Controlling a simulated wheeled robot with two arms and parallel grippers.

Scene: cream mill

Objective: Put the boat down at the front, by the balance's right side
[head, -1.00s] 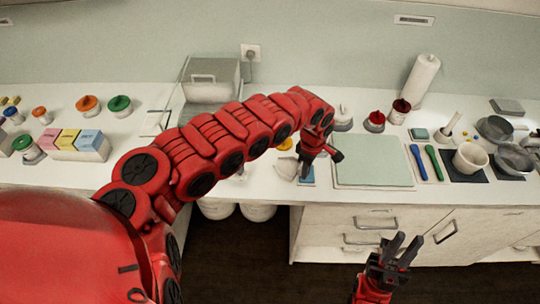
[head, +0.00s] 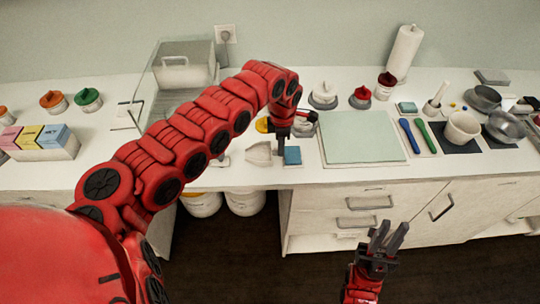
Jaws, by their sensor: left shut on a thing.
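The boat (head: 258,153) is a small pale, whitish dish near the front edge of the white counter. My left gripper (head: 279,141) comes down at its right side and is shut on it. Whether the boat touches the counter is hard to tell. The balance (head: 185,68), a grey boxy form with clear glass-like sides, stands behind and to the left, partly covered by my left arm. My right gripper (head: 389,236) is empty, its fingers apart, low in front of the drawers.
A small blue block (head: 292,155) sits just right of the boat. A pale green mat (head: 362,137) lies further right, then blue and green tools and a white mortar (head: 462,127). Counter left of the boat is partly hidden.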

